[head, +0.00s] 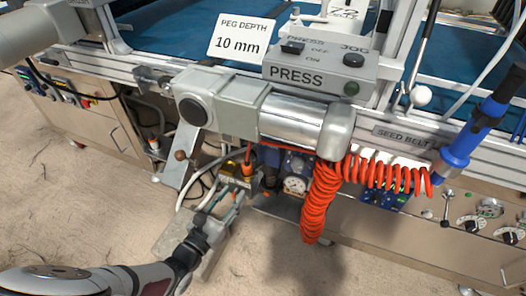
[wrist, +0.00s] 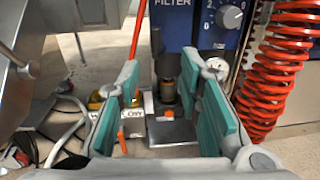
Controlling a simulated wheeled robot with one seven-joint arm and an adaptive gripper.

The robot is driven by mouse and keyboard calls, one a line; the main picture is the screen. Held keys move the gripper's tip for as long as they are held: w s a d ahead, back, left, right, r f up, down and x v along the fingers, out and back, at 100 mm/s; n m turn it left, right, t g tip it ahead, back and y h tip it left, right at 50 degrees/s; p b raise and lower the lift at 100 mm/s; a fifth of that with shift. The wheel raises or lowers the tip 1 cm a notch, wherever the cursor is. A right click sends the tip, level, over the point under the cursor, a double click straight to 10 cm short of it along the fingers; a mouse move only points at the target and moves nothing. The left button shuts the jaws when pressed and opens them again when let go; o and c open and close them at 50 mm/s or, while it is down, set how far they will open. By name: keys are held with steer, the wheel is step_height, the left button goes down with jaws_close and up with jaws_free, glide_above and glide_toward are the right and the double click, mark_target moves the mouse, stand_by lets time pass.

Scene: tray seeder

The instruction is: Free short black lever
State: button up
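My gripper (wrist: 167,82) is open in the wrist view, with a teal pad on each finger and a wide gap between them. In the gap, beyond or between the fingertips, stands a dark upright part with a brownish middle (wrist: 168,90). I cannot tell whether this is the short black lever. A small orange piece (wrist: 168,113) and a grey plate (wrist: 172,131) lie below it. In the head view my gripper (head: 226,196) is low beneath the press cylinder, close to a small label and fittings. No short black lever is clear there.
A coiled orange hose (head: 322,200) hangs right of my gripper, and also shows in the wrist view (wrist: 272,75). A blue filter unit (wrist: 198,22) stands behind. Cables (wrist: 65,125) lie left. The press cylinder (head: 290,120) overhangs from above. Open floor lies in front.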

mark_target(254, 165)
steer(key=b+x, duration=0.2)
steer(key=x, duration=0.5)
steer(key=b+x, duration=0.2)
steer(key=x, duration=0.5)
steer(key=shift+w+a+f, duration=0.15)
steer(key=shift+w, duration=0.15)
